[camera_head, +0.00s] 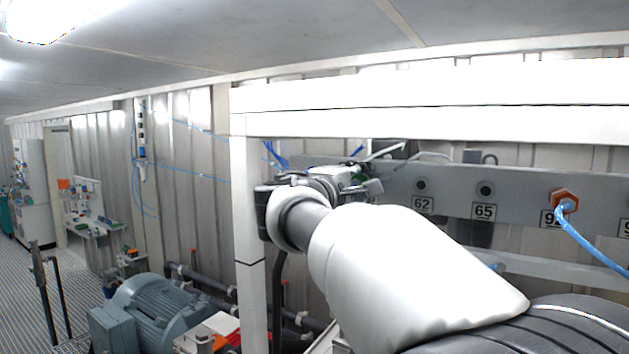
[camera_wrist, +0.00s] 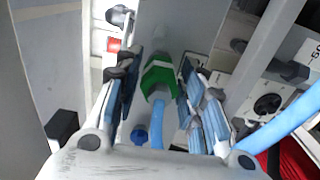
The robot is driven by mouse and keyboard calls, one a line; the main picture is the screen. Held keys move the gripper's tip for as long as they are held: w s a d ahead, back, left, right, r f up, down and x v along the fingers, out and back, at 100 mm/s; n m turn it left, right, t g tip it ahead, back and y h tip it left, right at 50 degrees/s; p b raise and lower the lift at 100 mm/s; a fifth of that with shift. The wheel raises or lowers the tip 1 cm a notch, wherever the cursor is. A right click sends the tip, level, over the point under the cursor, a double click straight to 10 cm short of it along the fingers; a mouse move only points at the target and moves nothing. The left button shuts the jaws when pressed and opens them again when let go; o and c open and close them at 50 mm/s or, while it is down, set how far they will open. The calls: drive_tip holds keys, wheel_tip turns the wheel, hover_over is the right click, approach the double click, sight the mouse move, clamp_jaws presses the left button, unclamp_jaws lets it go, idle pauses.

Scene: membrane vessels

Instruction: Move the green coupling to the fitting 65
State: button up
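The green coupling (camera_wrist: 158,76) shows in the wrist view with a blue hose (camera_wrist: 156,130) running from it toward me. It lies between the two fingers of my gripper (camera_wrist: 160,82), with visible gaps on both sides, so the fingers look open around it. Whether the coupling sits on a fitting is hard to tell.
The fitting 62 (camera_head: 421,185) is bare, left of 65. An orange coupling (camera_head: 565,200) with a blue hose is on the panel to the right. White frame beams (camera_head: 248,215) stand around the panel. A blue motor (camera_head: 155,308) is at lower left.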

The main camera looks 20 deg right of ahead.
sight(354, 184)
clamp_jaws()
drive_tip(key=shift+a+f, duration=0.15)
idle(0.4)
drive_tip(key=shift+b+v, duration=0.45)
drive_tip(key=shift+v, duration=0.6)
drive_tip(key=shift+b+v, duration=0.8)
drive_tip(key=shift+v, duration=1)
drive_tip(key=shift+s, duration=0.1)
